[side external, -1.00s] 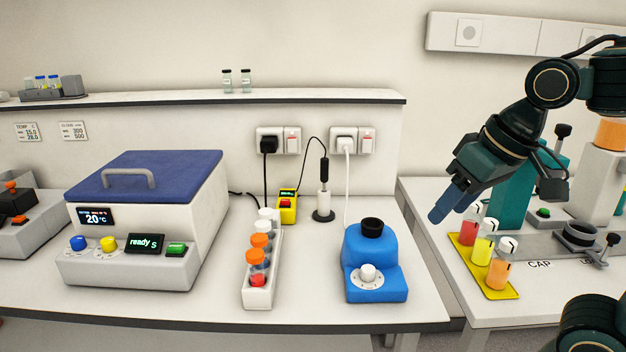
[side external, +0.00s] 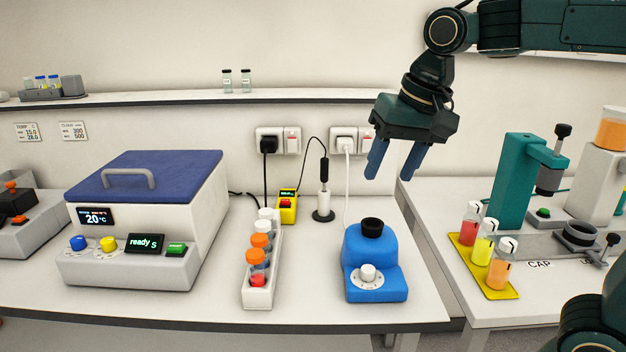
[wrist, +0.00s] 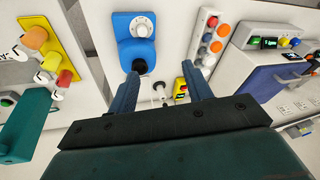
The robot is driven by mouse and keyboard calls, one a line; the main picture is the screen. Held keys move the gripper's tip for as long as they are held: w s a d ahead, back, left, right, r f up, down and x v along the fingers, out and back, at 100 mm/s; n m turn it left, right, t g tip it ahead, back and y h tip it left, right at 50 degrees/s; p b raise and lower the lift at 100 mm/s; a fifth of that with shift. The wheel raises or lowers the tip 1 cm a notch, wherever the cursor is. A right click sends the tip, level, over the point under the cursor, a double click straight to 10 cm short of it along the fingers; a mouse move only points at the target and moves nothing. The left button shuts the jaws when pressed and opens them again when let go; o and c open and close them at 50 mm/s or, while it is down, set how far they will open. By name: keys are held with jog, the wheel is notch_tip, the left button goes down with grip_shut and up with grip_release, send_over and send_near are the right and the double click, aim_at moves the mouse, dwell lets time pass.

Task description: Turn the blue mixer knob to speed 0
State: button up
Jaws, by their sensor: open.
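The blue mixer (side external: 375,262) stands near the right end of the bench, with a black cup head on top. Its white knob (side external: 368,272) sits on a pale dial on the front face; the setting is too small to read. In the wrist view the mixer (wrist: 132,49) is upside down at the top, with its knob (wrist: 142,30) clear of the fingers. My gripper (side external: 396,172) is open and empty, fingers pointing down, above and behind the mixer and apart from it. It also shows in the wrist view (wrist: 163,82).
A white rack (side external: 260,285) of capped tubes stands left of the mixer. Behind are a stirrer stand (side external: 324,205), a yellow meter (side external: 288,206) and a white cable. A centrifuge (side external: 150,220) is further left. A yellow tray (side external: 468,262) of juice vials lies on the right bench.

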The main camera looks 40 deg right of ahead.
jog(key=w+a+f+m+g, duration=0.1)
jog(key=w+a+f+m, duration=0.1)
jog(key=w, duration=0.5)
jog(key=w+a+f+m+g, duration=0.1)
jog(key=w+a+f+m, duration=0.2)
jog(key=w, duration=0.5)
jog(key=w+a+f+m+g, duration=0.1)
jog(key=w+a+f+m, duration=0.2)
jog(key=w, duration=0.4)
jog(key=shift+w+a+f+m+g, duration=0.2)
jog(key=shift+a+m+g, duration=0.1)
jog(key=shift+a+m, duration=0.8)
jog(key=shift+a, duration=0.15)
jog(key=s+d+f, duration=0.1)
jog(key=s+d, duration=0.6)
jog(key=s, duration=0.2)
jog(key=s+d+f, duration=0.1)
jog(key=s+d, duration=0.6)
jog(key=s, duration=0.3)
jog(key=shift+t, duration=0.4)
